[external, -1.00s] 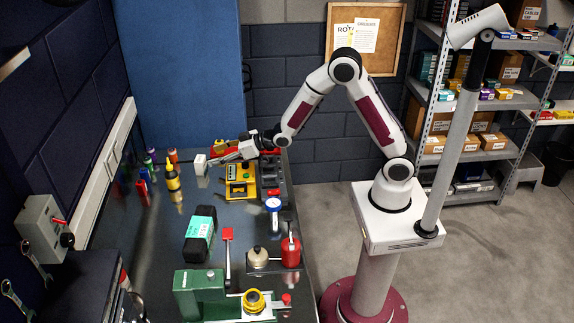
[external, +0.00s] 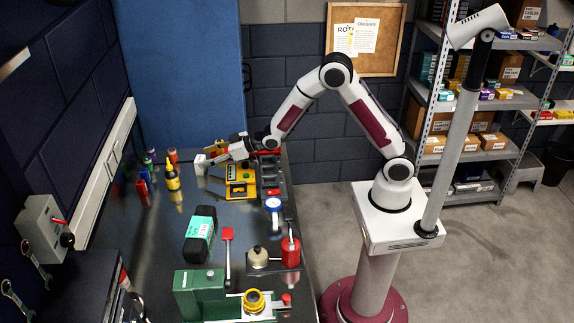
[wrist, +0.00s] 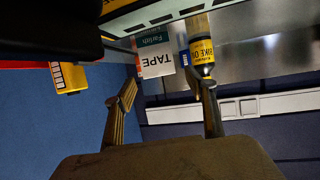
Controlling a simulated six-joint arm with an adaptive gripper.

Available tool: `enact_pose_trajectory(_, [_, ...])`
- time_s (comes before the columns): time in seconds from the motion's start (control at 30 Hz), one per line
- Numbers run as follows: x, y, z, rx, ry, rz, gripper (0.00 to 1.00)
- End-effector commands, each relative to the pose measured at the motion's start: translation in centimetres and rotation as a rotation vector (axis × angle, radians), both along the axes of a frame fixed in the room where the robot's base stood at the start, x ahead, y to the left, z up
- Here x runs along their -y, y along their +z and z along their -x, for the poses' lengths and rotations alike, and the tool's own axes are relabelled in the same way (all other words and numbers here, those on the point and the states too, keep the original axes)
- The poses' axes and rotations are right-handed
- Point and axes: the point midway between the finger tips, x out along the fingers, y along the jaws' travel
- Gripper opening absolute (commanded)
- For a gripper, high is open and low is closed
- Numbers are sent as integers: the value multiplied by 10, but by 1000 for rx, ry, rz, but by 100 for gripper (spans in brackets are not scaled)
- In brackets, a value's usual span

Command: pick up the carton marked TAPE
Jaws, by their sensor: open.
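The carton marked TAPE (wrist: 155,58) shows in the wrist view as a white box with a teal band, its lettering upside down. In the external view the carton (external: 201,165) is a small white block on the bench, left of the yellow device. My gripper (external: 214,157) is open, close beside the carton on its right. In the wrist view the fingertips (wrist: 160,79) are spread, with the carton beyond and between them. I cannot tell whether either finger touches it.
A yellow and black oil bottle (external: 172,178) stands near the carton; in the wrist view the bottle (wrist: 203,52) is by the right finger. The yellow device (external: 241,181) lies to the right. Coloured cans (external: 143,190) stand along the left. A black and teal pack (external: 200,232) is nearer.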

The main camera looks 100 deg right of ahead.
Motion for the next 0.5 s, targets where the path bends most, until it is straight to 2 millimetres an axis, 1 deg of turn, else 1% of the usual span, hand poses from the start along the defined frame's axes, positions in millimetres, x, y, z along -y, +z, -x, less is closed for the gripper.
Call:
enact_pose_trajectory(0.1, [2,-4,-11,0,0,0,56])
enact_pose_trajectory(0.2, [3,-7,-17,-1,-1,0,56])
enact_pose_trajectory(0.5, [4,-9,-21,-1,-1,0,56])
